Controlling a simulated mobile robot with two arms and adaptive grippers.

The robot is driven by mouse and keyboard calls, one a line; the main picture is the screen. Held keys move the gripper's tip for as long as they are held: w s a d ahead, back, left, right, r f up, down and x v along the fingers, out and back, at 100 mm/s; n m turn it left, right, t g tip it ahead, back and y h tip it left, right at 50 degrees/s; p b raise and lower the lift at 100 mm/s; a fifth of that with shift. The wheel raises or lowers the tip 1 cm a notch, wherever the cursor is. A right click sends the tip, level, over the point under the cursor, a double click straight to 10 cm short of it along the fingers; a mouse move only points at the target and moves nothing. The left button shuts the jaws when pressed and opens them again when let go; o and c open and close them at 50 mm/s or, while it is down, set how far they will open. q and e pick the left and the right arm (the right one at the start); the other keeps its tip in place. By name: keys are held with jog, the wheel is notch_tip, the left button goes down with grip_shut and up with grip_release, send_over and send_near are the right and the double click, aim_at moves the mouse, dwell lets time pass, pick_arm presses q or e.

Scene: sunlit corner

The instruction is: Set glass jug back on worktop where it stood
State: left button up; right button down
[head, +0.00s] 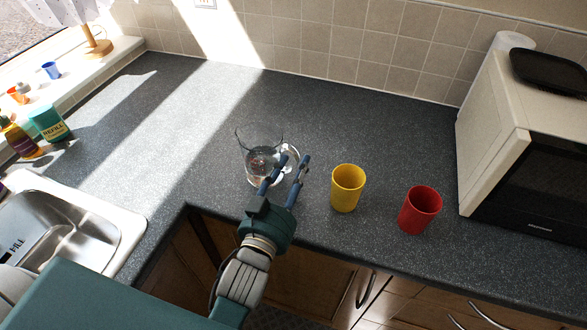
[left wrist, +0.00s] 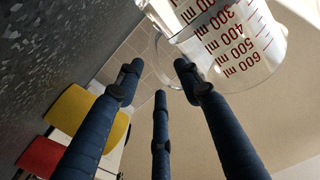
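The clear glass jug (head: 250,150) is upright at the middle of the grey worktop (head: 330,110), handle to the right. Its base looks to be on the surface. In the left wrist view the jug (left wrist: 235,40) shows red millilitre marks at top right, partly cut off. My left gripper (head: 295,160) is on the jug's right front side, at the handle. In the left wrist view its blue fingers (left wrist: 157,82) are spread apart, and the handle (left wrist: 157,48) shows just beyond them, partly behind one fingertip. I see no grip on it. My right gripper is not in view.
A yellow cup (head: 347,188) and a red cup (head: 419,210) stand right of the gripper near the front edge. A microwave (head: 492,130) stands at far right, a sink (head: 70,235) at left. The worktop behind the jug is clear.

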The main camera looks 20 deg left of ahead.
pick_arm(q)
jog(key=shift+r, duration=0.15)
jog(key=s+b, duration=0.2)
jog(key=s, duration=0.9)
jog(key=shift+a+b, duration=0.15)
jog(key=shift+b, duration=0.15)
jog(key=shift+s, duration=0.5)
